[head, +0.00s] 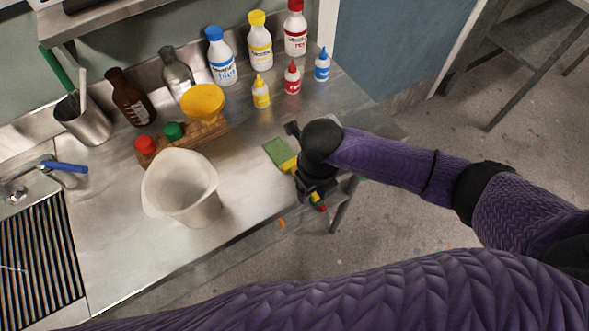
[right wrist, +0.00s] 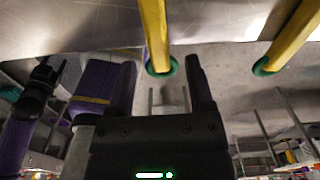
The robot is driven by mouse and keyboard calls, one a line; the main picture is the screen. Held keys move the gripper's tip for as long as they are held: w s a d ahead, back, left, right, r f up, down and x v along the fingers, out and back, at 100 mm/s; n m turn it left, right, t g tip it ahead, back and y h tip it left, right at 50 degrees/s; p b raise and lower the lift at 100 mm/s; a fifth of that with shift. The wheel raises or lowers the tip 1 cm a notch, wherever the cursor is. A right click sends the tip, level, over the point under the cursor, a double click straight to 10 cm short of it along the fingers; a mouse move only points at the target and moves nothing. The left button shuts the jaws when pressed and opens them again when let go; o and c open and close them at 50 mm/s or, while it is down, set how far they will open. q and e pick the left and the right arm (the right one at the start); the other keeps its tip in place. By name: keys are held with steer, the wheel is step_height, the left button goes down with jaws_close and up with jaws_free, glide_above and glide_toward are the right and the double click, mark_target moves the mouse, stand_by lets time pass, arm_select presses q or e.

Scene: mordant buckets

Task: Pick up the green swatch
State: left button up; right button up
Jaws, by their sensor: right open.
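The green swatch (head: 279,151) is a flat green square lying on the metal counter near its right end, in the head view. My right gripper (head: 305,185) is just to the right of and in front of it, with a yellow finger beside or over the swatch's near right corner; I cannot tell if they touch. In the right wrist view the right gripper (right wrist: 212,68) shows two yellow fingers with green ends, wide apart, with nothing between them. The swatch cannot be made out there.
A white bucket (head: 181,190) stands on the counter (head: 115,245) left of the swatch. Small bottles, including a yellow one (head: 261,93), stand at the back. Counter between bucket and swatch is clear.

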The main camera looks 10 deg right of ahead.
steer(key=shift+f, duration=0.65)
steer(key=shift+r, duration=0.1)
jaws_close()
